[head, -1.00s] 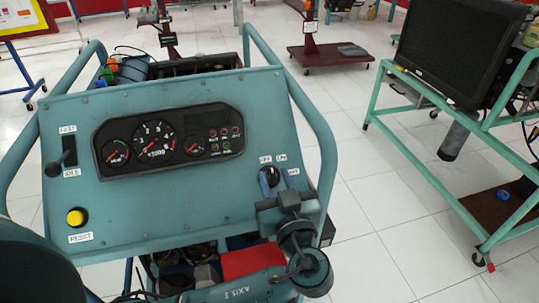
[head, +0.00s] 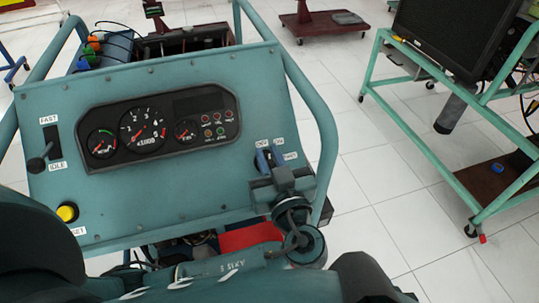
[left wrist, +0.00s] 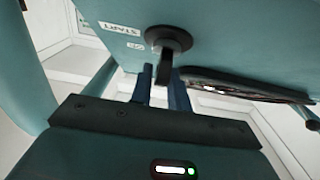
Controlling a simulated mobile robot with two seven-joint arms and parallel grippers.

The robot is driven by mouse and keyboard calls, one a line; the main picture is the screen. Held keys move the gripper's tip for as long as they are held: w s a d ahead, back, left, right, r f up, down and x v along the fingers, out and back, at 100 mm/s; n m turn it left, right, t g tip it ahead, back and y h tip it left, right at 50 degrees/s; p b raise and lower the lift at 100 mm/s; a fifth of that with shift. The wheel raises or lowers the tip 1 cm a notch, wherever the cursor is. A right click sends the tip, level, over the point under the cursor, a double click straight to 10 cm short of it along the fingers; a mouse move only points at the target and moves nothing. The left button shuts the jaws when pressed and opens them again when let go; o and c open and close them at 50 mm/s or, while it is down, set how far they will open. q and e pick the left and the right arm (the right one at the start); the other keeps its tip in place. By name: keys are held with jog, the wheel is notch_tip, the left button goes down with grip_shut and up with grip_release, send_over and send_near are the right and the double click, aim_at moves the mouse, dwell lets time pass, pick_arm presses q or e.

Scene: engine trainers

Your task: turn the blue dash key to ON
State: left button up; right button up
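The blue-green dash panel (head: 225,195) stands in front of me. Its key switch is at the lower right, among small white labels, and is largely hidden by my gripper in the head view. In the left wrist view the key (left wrist: 165,62) is a dark handle below a round dark collar (left wrist: 168,38), next to a START label. My left gripper (head: 270,158) is at the switch. Its two dark blue fingers (left wrist: 162,88) stand apart, one on each side of the handle's lower end, with a small gap visible. My right gripper is not in view.
The panel also has a gauge cluster (head: 160,127), a FAST/IDLE lever (head: 40,160) and a yellow reset button (head: 67,212). A tube frame (head: 325,130) runs close on the right of the switch. A green cart (head: 425,130) with a monitor (head: 447,45) stands farther right. White floor lies between.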

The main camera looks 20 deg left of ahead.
pick_arm(q)
grip_shut()
